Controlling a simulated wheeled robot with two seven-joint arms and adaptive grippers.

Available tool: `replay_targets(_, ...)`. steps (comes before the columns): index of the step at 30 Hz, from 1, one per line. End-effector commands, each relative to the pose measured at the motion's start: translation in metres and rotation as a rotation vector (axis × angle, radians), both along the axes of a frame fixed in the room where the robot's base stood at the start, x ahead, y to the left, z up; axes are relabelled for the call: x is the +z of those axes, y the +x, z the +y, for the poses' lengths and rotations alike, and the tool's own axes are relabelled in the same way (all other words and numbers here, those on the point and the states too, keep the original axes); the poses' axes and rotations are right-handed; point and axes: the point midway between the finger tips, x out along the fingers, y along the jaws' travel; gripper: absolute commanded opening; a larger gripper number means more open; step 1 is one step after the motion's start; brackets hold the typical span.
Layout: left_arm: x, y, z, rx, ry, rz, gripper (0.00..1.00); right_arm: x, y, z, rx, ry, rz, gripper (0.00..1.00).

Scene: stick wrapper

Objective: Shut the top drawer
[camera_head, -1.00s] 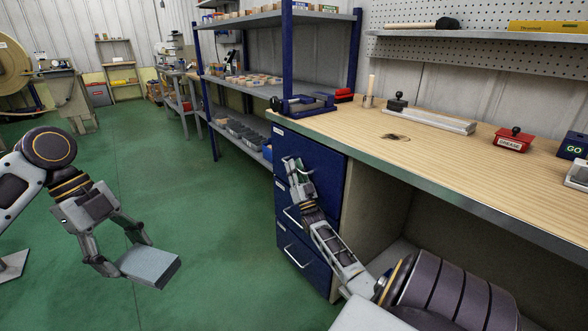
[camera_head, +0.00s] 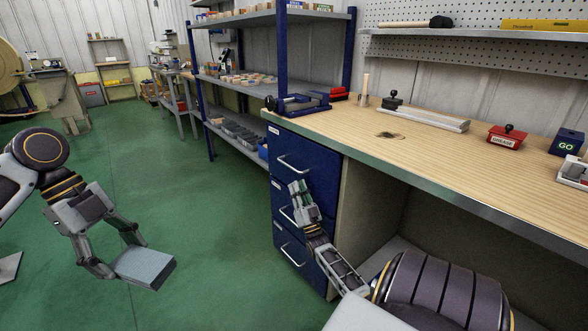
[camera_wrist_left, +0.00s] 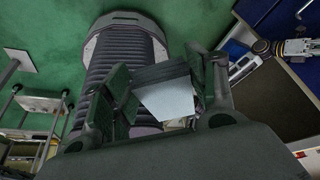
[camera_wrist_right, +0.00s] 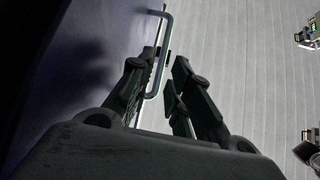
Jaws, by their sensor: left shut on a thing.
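The blue cabinet under the workbench has a stack of drawers. The top drawer (camera_head: 314,161), with a silver handle (camera_head: 293,166), looks flush with the cabinet front. My right gripper (camera_head: 298,187) is just below that handle, in front of the drawer fronts. My left gripper (camera_head: 122,258) is shut on a flat grey block (camera_head: 147,266), held over the floor; the block also shows in the left wrist view (camera_wrist_left: 168,101).
The wooden workbench top (camera_head: 440,160) overhangs the cabinet and carries a blue tool (camera_head: 298,104), a red block (camera_head: 507,136) and a blue GO box (camera_head: 567,142). A blue-post shelf (camera_head: 240,82) stands behind. The green floor (camera_head: 215,240) left of the cabinet is clear.

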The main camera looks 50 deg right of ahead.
Motion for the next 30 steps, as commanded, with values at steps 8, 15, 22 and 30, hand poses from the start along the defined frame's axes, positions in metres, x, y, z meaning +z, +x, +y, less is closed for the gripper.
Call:
replay_targets(8, 0.0, 0.0, 0.0, 0.0, 0.0, 0.0, 0.34, -0.017, -0.017, 0.007, 0.0, 0.0, 0.0, 0.19)
replay_targets(15, 0.0, 0.0, 0.0, 0.0, 0.0, 0.0, 0.34, -0.019, -0.019, 0.008, 0.0, 0.0, -0.001, 0.19)
replay_targets(22, 0.0, 0.0, 0.0, 0.0, 0.0, 0.0, 0.34, -0.019, -0.019, 0.008, 0.0, 0.0, -0.001, 0.19)
replay_targets(30, 0.0, 0.0, 0.0, 0.002, 0.0, 0.0, 0.34, -0.02, -0.018, 0.008, 0.0, 0.0, 0.002, 0.19)
